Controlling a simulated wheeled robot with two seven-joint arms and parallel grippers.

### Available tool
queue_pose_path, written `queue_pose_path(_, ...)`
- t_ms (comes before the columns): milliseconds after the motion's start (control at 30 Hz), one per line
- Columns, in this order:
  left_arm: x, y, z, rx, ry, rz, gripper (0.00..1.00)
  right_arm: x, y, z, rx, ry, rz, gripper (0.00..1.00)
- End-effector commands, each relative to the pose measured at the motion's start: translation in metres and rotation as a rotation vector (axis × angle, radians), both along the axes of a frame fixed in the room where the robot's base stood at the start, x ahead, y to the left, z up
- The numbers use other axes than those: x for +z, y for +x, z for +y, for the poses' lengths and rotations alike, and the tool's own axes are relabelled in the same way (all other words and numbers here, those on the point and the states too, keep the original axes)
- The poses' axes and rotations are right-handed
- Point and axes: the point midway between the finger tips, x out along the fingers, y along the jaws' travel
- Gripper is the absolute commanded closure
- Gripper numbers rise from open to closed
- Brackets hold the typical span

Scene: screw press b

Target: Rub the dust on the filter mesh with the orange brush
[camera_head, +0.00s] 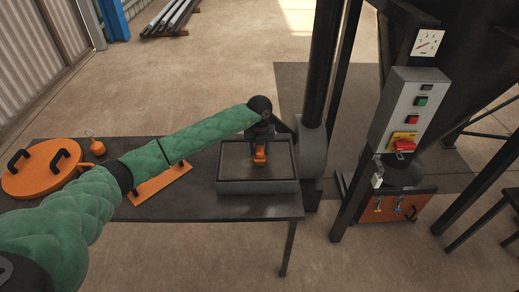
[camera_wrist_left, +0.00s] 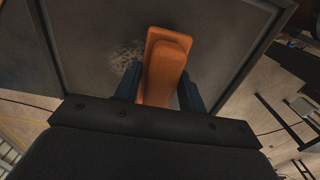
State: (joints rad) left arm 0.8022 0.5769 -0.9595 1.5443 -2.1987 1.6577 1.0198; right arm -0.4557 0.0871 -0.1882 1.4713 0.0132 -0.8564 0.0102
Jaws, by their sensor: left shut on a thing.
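The orange brush (camera_head: 260,153) is held in my left gripper (camera_head: 261,143), which is shut on it over the filter mesh. In the left wrist view the brush (camera_wrist_left: 164,68) sits between the two dark blue fingers of the gripper (camera_wrist_left: 160,88). The filter mesh (camera_head: 235,170) is a dark grey panel in a raised grey frame, and it also shows in the left wrist view (camera_wrist_left: 95,35). A pale speckled dust patch (camera_wrist_left: 126,56) lies on the mesh just left of the brush. I cannot tell whether the bristles touch the mesh. My right gripper is not in view.
The frame stands on a dark table (camera_head: 225,208). An orange round lid (camera_head: 38,172) with black handles and an orange plate (camera_head: 160,183) lie to the left. A dark pipe (camera_head: 322,75) rises just right of the frame. A control box (camera_head: 408,108) stands farther right.

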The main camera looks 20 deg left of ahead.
Motion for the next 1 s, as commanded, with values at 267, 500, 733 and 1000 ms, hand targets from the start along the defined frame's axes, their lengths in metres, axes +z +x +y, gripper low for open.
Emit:
queue_pose_path(267,-0.005,0.000,0.000,0.000,0.000,0.000,0.85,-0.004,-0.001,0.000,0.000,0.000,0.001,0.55)
queue_pose_path(500,-0.009,0.000,0.000,0.000,0.000,0.000,0.85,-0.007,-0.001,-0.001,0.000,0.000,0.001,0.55)
queue_pose_path(733,-0.011,0.000,0.000,0.000,0.000,0.000,0.85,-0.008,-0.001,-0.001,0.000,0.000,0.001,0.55)
queue_pose_path(1000,-0.012,-0.003,0.010,0.001,0.001,0.000,0.85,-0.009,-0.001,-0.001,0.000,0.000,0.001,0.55)
